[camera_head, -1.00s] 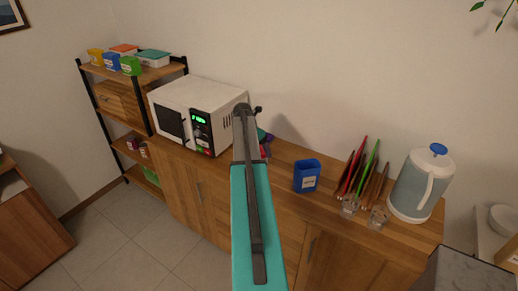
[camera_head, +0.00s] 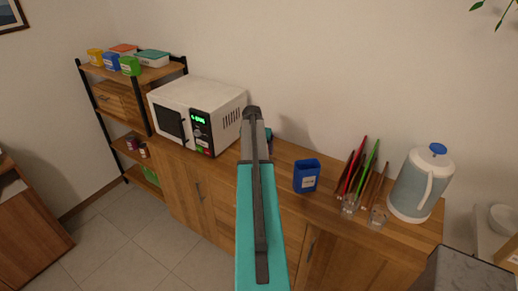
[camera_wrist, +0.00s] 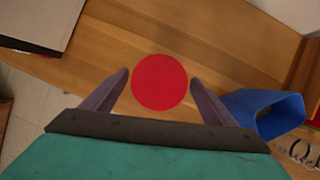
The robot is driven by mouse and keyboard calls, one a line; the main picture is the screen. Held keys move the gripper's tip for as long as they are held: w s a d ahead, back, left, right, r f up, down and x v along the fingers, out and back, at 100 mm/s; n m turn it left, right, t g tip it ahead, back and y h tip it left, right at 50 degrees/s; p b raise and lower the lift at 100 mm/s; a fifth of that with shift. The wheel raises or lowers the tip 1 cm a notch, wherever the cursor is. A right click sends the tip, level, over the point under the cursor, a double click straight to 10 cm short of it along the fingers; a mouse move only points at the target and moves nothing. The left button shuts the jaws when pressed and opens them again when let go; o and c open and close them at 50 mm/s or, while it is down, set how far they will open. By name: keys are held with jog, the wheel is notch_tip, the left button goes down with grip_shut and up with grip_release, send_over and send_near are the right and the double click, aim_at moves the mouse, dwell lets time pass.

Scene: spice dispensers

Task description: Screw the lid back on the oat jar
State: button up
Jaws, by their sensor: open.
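A round red disc (camera_wrist: 160,82), seen from above in the wrist view, lies between the fingers of my gripper (camera_wrist: 160,77). It looks like a lid or a lid-topped jar; its sides are hidden, so I cannot tell which. My gripper is open, with one finger on each side of the disc and small gaps visible. In the head view my own arm covers most of the gripper and the red disc; only a small teal and purple bit shows beside the arm. No oat jar can be made out separately.
An open blue container (camera_head: 306,176) stands on the wooden counter, close to my right finger in the wrist view (camera_wrist: 265,110). Further right are a rack with red and green boards (camera_head: 362,168), small glasses (camera_head: 349,205) and a kettle (camera_head: 420,185). A white microwave (camera_head: 190,112) stands left.

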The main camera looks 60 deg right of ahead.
jog(key=c, duration=1.1)
jog(key=shift+w+m+g, duration=0.1)
jog(key=shift+m+g, duration=0.4)
jog(key=shift+m, duration=0.8)
jog(key=shift+w+m+g, duration=0.1)
jog(key=shift+m+g, duration=0.4)
jog(key=shift+m, duration=0.8)
jog(key=shift+f+m+g, duration=0.1)
jog(key=shift+m+g, duration=0.6)
jog(key=shift+m, duration=1.3)
